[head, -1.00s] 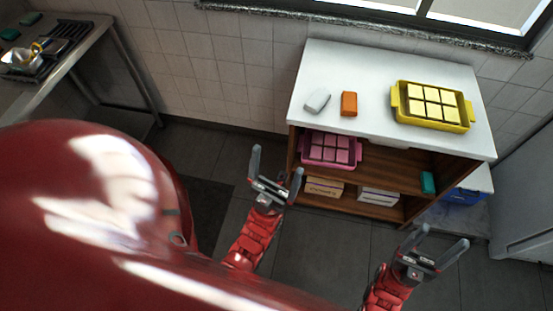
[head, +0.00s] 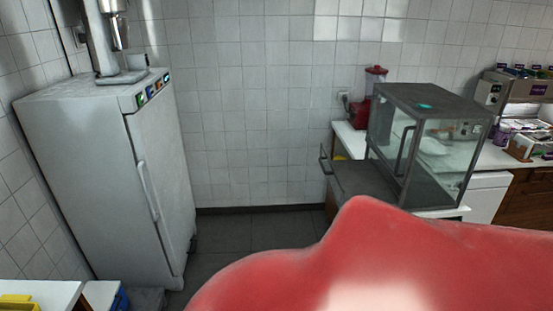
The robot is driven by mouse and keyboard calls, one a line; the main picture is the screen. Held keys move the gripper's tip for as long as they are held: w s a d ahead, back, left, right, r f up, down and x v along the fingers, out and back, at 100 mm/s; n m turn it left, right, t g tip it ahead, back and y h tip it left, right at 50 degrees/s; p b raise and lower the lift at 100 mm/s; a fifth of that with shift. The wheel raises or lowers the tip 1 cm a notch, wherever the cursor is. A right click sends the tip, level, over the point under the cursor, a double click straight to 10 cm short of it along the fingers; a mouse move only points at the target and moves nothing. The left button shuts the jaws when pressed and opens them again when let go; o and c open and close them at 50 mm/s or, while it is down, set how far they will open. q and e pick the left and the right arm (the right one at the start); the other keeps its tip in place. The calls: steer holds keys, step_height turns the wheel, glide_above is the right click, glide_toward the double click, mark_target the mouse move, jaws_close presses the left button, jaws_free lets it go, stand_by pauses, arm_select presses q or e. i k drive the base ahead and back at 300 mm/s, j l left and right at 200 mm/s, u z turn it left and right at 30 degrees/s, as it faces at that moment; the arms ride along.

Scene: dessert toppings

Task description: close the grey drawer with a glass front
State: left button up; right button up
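A dark grey case with glass sides (head: 435,165) stands on a white counter at the right of the head view. A grey drawer (head: 358,180) sticks out to the left from its lower part, so it stands open. A handle shows at the drawer's far left end. Another upright handle shows on the case's glass face above the drawer. Neither of my grippers is in view.
A tall light-grey fridge (head: 110,180) with a machine (head: 115,45) on top stands at the left. A red blender (head: 371,95) is behind the case. Dark floor (head: 240,228) lies clear between fridge and counter. A white shelf top with a yellow tray (head: 18,303) shows at lower left.

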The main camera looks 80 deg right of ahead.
mark_target(347, 179)
steer(key=i+j+z, duration=0.1)
steer(key=z, duration=0.35)
steer(key=j+z, duration=0.25)
steer(key=z, duration=0.15)
steer(key=j+z, duration=0.2)
steer(key=z, duration=1.9)
steer(key=i+j+z, duration=0.2)
steer(key=i, duration=0.35)
steer(key=i+j+z, duration=0.25)
steer(key=i, duration=0.3)
steer(key=i+j+z, duration=0.2)
steer(key=i+j, duration=0.3)
